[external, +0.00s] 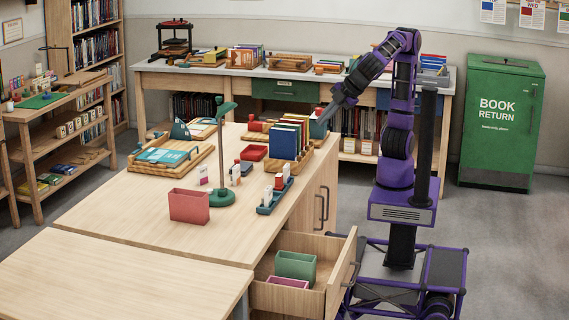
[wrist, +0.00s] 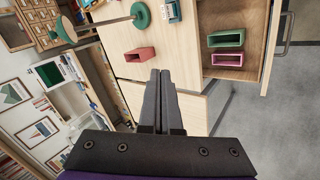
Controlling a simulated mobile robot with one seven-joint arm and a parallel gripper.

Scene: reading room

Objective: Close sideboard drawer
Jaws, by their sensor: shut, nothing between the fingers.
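The sideboard drawer (external: 338,287) is pulled open at the near right end of the wooden sideboard (external: 130,218). A green box (external: 296,266) and a pink box (external: 287,282) stand inside it. In the wrist view the open drawer (wrist: 258,62) is at the upper right, with its bar handle (wrist: 287,30) on the outer front. My gripper (external: 323,119) is raised near the far right corner of the sideboard top, well apart from the drawer. In the wrist view the gripper (wrist: 161,75) has its two fingers together, with nothing between them.
The sideboard top holds a green lamp (external: 222,150), a pink bin (external: 189,205), a rack of blue books (external: 287,141) and trays. A second table top (external: 110,280) adjoins at the front left. A green book return bin (external: 502,120) stands at the right. Floor is clear before it.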

